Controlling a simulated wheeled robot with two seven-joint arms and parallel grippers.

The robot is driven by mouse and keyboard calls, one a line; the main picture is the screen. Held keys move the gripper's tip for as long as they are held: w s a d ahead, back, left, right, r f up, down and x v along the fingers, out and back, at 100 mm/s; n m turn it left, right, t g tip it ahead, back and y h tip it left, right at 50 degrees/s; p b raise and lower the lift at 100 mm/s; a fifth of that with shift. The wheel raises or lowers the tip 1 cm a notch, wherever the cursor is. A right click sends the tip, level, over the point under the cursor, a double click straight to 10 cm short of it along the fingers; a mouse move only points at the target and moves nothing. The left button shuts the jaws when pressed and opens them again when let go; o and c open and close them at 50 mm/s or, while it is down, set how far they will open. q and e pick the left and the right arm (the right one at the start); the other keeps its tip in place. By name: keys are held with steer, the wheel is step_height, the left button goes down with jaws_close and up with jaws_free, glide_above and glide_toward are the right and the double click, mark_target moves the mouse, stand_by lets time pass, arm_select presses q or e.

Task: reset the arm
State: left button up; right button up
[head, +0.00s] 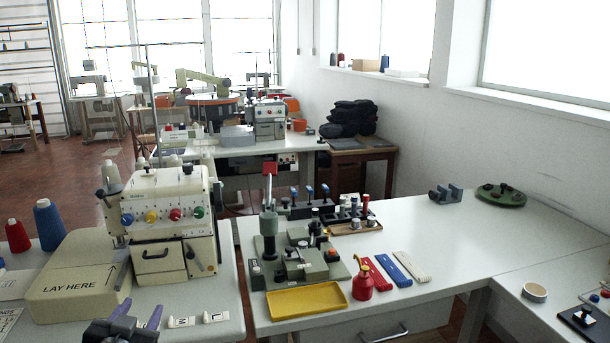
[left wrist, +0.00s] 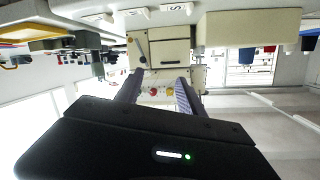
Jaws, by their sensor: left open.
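My left gripper (head: 138,313) shows at the bottom left of the head view, low in front of the white sewing machine (head: 168,210). Its two purple-grey fingers stand apart with nothing between them. In the left wrist view the gripper (left wrist: 157,84) points toward the machine's cream front with its coloured dials, which appears upside down, and its open fingers are empty. I cannot tell the exact distance from fingers to machine. My right gripper shows in neither view.
A cream "LAY HERE" block (head: 78,285) stands left of the machine. On the right table are a yellow tray (head: 307,300), a green-grey press fixture (head: 300,262), a red bottle (head: 362,284) and coloured strips (head: 402,268). The table's middle right is clear.

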arm_select(q)
steer(key=s+d+f+n+g+h+p, duration=0.2)
steer(key=d+f+g+h, duration=0.15)
steer(key=d+f, duration=0.65)
steer(key=s+d+f+n+g+h+p, duration=0.15)
steer(key=d+f+g+p, duration=0.35)
steer(key=f, duration=0.9)
steer(key=s+d+f+g+h, duration=0.1)
steer(key=s+d+f+g, duration=0.1)
steer(key=s, duration=0.4)
steer(key=s+d+f+g+h+p, duration=0.1)
steer(key=s+d+f+g, duration=0.1)
steer(key=s+d+f, duration=0.3)
steer(key=s+d+f+g+p, duration=0.1)
steer(key=s+d+f+g, duration=0.1)
steer(key=s+d+f, duration=0.2)
steer(key=s+d+m, duration=0.1)
steer(key=s+d, duration=0.1)
steer(key=s, duration=0.2)
steer(key=shift+s+d+f+h, duration=0.15)
steer(key=shift+s+f+h, duration=0.1)
steer(key=shift+s+h, duration=0.15)
